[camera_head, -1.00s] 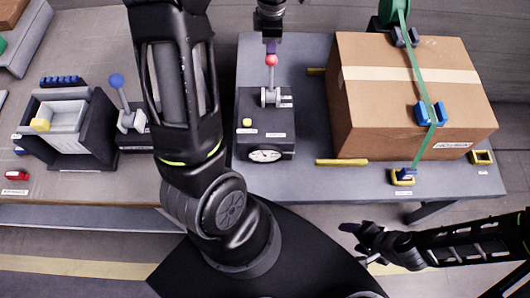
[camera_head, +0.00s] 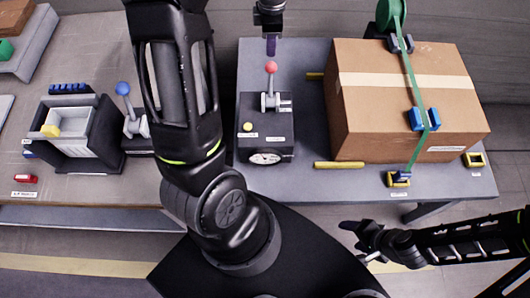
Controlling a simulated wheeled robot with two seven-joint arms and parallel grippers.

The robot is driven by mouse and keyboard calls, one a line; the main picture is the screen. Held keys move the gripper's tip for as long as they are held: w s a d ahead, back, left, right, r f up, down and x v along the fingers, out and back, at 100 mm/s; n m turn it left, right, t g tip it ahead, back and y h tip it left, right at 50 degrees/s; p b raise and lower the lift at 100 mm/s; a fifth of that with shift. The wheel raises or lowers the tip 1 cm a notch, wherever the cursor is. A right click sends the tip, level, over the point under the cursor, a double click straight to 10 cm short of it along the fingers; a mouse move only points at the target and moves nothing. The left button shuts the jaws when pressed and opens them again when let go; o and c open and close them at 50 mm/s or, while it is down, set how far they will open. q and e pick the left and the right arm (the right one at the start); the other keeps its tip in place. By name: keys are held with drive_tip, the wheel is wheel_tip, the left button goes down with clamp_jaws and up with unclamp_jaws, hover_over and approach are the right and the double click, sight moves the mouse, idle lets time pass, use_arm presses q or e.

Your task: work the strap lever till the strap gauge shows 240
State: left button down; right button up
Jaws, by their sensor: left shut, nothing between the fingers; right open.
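The strap lever has a red knob (camera_head: 271,67) and a pale upright handle on a dark control box (camera_head: 249,143). The white dial gauge (camera_head: 265,158) is on the box's front; its reading is too small to tell. My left gripper (camera_head: 271,46) is shut and empty just beyond the red knob, with a small gap between them. My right gripper (camera_head: 362,241) is open and empty, in front of the table.
A second lever with a blue knob (camera_head: 123,88) stands on the left bench beside a dark bin (camera_head: 104,135). Yellow bars (camera_head: 339,165) lie by the carton. My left arm crosses the view between bench and table. The grey table (camera_head: 300,190) has free room in front.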

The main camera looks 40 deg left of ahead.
use_arm(q)
wheel_tip(320, 180, up, 3)
drive_tip(key=shift+f+p, duration=0.2)
drive_tip(key=shift+p, duration=0.45)
drive_tip(key=w+d+f+m+t+h, duration=0.1)
drive_tip(key=w+d+f+m+t, duration=0.4)
drive_tip(key=d+f+m, duration=0.95)
drive_tip(key=s+d+f+m+g+h, duration=0.1)
drive_tip(key=s+d+f+m+h, duration=0.1)
drive_tip(key=s+d+f+m, duration=0.65)
drive_tip(key=s+d+f+g, duration=0.1)
drive_tip(key=s+d, duration=0.2)
drive_tip(key=s, duration=0.2)
drive_tip(key=s+d+f+g, duration=0.1)
drive_tip(key=s+d+f, duration=0.1)
drive_tip(key=s, duration=0.3)
drive_tip(key=s+d+f+m+g+h, duration=0.1)
drive_tip(key=s+d+f, duration=0.1)
drive_tip(key=s+d, duration=0.2)
drive_tip(key=shift+s+d, duration=0.15)
drive_tip(key=shift+s, duration=0.9)
